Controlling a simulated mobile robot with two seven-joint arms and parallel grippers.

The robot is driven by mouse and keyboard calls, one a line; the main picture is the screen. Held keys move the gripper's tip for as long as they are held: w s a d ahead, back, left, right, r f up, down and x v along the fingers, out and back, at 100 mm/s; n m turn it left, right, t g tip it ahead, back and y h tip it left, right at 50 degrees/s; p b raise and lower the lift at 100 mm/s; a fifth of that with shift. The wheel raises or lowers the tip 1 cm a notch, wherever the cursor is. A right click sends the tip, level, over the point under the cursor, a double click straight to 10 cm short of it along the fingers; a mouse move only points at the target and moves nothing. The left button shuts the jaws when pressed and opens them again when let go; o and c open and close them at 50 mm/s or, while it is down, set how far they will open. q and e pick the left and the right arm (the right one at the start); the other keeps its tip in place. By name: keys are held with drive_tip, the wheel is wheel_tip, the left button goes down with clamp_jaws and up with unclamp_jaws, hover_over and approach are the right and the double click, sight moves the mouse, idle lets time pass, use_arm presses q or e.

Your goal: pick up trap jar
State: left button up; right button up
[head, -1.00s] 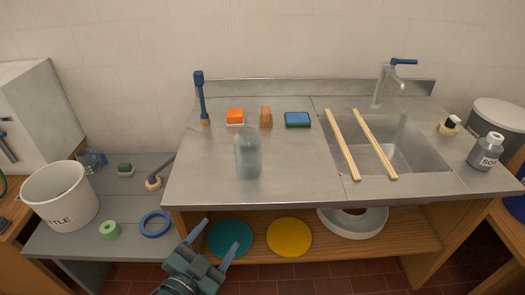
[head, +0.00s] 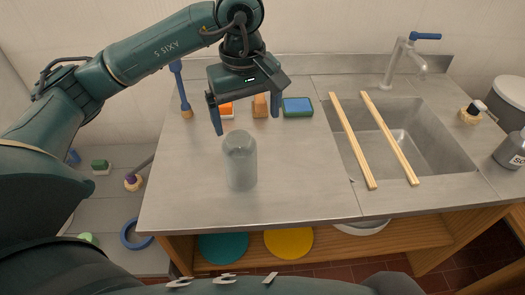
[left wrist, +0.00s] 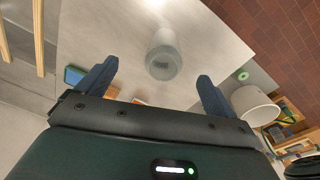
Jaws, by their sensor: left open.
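The trap jar (head: 240,162) is a cloudy, see-through grey cylinder standing upright on the steel counter, left of the sink. My left gripper (head: 247,122) is open and empty in the head view. It is above and just behind the jar, its fingers spread to either side of the jar's top, not closed on it. In the left wrist view the jar (left wrist: 163,56) lies ahead of and between the two open fingers (left wrist: 155,78), apart from them. My right gripper is in neither view.
Behind the jar are a blue-handled brush (head: 180,90), an orange-topped block (head: 227,110), a wooden block (head: 260,106) and a blue-green sponge (head: 298,106). Two wooden sticks (head: 388,135) lie across the sink (head: 425,140) on the right. Counter around the jar is clear.

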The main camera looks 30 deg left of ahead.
use_arm(q)
drive_tip(key=a+r+y, duration=0.1)
drive_tip(key=a, duration=0.1)
approach(239, 145)
drive_tip(key=s+d+f, duration=0.1)
drive_tip(key=s, duration=0.1)
drive_tip(key=f+p, duration=0.1)
drive_tip(key=f, duration=0.1)
drive_tip(key=f+p, duration=0.1)
drive_tip(key=f, duration=0.1)
drive_tip(key=shift+s+a+f, duration=0.1)
drive_tip(key=shift+s+f, duration=0.15)
drive_tip(key=shift+f, duration=0.05)
drive_tip(key=shift+w+f+t, duration=0.1)
drive_tip(key=shift+f+t, duration=0.2)
drive_tip(key=shift+f, duration=0.2)
drive_tip(key=shift+c, duration=0.5)
drive_tip(key=c, duration=1.4)
